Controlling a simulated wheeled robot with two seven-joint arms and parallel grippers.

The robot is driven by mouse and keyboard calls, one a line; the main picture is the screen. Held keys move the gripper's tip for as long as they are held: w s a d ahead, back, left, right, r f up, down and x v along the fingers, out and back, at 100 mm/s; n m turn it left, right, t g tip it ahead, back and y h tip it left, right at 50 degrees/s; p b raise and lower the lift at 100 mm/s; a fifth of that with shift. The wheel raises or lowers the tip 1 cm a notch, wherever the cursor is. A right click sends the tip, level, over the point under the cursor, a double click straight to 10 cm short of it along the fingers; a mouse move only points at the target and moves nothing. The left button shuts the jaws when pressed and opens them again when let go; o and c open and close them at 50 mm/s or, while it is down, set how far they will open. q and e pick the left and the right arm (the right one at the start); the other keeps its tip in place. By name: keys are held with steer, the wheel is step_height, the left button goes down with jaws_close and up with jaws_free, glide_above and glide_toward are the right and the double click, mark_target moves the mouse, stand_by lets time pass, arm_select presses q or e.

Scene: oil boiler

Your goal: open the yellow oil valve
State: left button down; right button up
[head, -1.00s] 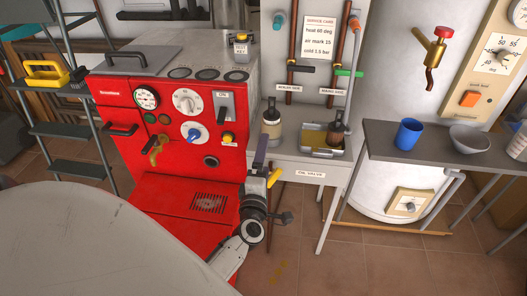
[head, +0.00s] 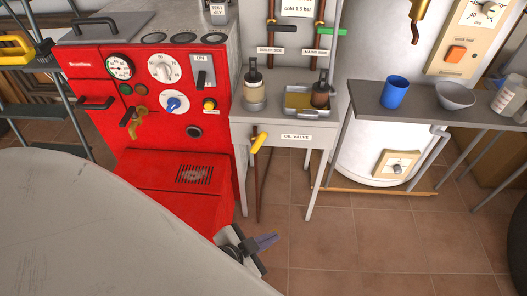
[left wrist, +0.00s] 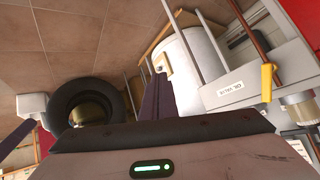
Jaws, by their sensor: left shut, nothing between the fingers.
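The yellow oil valve handle (head: 258,143) sits on a thin copper pipe under the grey stand, just left of the "OIL VALVE" label (head: 296,137). It slants, its upper end leaning right. The handle also shows at the right of the left wrist view (left wrist: 267,82), beside the label. My left gripper (head: 268,242) has dark purple fingers and is shut and empty. My right gripper is not in view.
The red boiler (head: 165,185) stands left of the valve. A dark table (head: 405,118) with a blue cup (head: 396,92) is at the right. The tiled floor (head: 340,240) before the stand is clear.

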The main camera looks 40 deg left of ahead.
mark_target(259, 140)
arm_select(q)
steer(key=w+a+r+m+t+y+b, duration=0.2)
steer(key=w+a+m+t+y+b, duration=0.1)
steer(key=w+a+m+b, duration=0.4)
steer(key=w+a+r+m+t+y+b, duration=0.2)
steer(key=w+a+m+b, duration=0.5)
steer(key=w, duration=0.5)
steer(key=a+r+b, duration=0.1)
steer(key=a+b, duration=0.1)
steer(key=b, duration=0.1)
steer(key=shift+w+m+t+y, duration=0.4)
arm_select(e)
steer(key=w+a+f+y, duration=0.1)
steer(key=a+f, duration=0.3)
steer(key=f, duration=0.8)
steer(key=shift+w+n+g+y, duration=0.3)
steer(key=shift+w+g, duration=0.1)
